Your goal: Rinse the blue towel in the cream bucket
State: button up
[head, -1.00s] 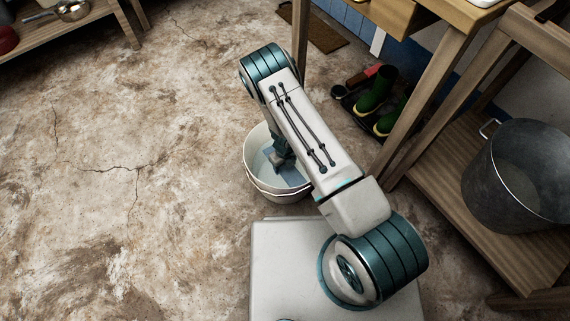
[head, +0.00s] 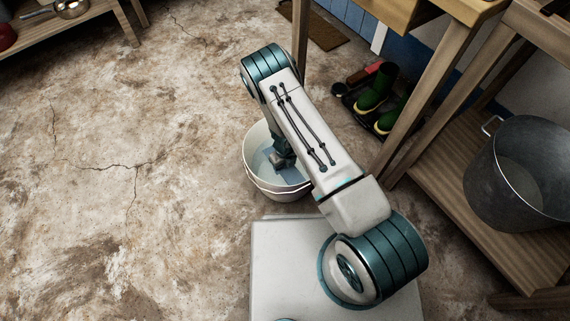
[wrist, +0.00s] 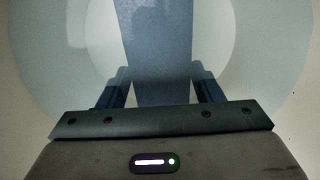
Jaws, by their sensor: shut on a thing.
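The cream bucket (head: 260,182) stands on the floor below my arm in the head view, with pale bluish water in it. Its round inside (wrist: 40,50) fills most of the wrist view. My gripper (wrist: 160,88) points down into the bucket and is shut on the blue towel (wrist: 160,45). The towel shows as a blue strip running up from between the fingers. In the head view my gripper (head: 281,160) is inside the bucket's rim, partly hidden by my forearm. Only a small bluish part of the towel seems to show there, hard to tell from the water.
A grey metal bucket (head: 515,185) stands on a low wooden shelf (head: 432,180) at the right. Green boots (head: 376,88) stand by the wooden table leg. A shelf with a pan (head: 72,8) is at the upper left. The floor at the left is clear.

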jog(key=shift+r, duration=0.1)
notch_tip(320, 180, up, 20)
jog(key=p, duration=1.6)
dwell(0.5)
dwell(4.9)
